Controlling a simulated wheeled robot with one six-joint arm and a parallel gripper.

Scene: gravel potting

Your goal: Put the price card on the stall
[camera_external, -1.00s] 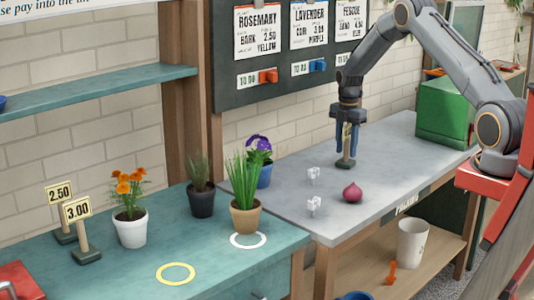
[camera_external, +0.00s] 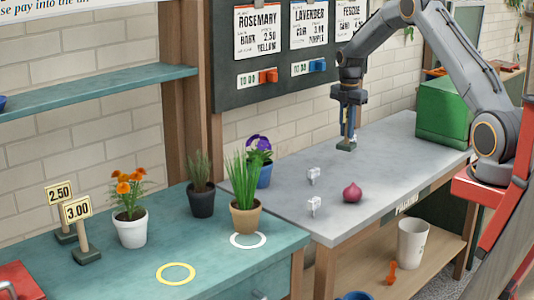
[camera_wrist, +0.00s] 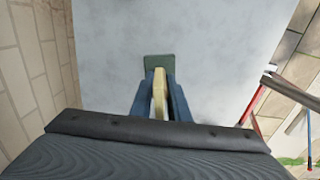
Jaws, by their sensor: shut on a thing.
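My gripper (camera_external: 348,122) is shut on a price card with a pale wooden post and a dark green base (camera_external: 346,147). The card hangs upright above the grey bench (camera_external: 400,147), with its base clear of the top. In the wrist view, the pale post (camera_wrist: 159,95) sits between my blue fingers and the green base (camera_wrist: 160,62) lies beyond them. The card's face is hidden. The teal stall top (camera_external: 130,267) is at the left. Price cards reading 2.50 (camera_external: 60,193) and 3.00 (camera_external: 77,209) stand at its left.
A yellow ring (camera_external: 175,273) and a white ring (camera_external: 248,240) mark the stall top. Potted orange flowers (camera_external: 131,205), a grassy plant (camera_external: 244,200), a dark pot (camera_external: 201,200) and a purple flower (camera_external: 259,160) stand nearby. An onion (camera_external: 352,192) and small clear clips (camera_external: 313,206) lie on the bench.

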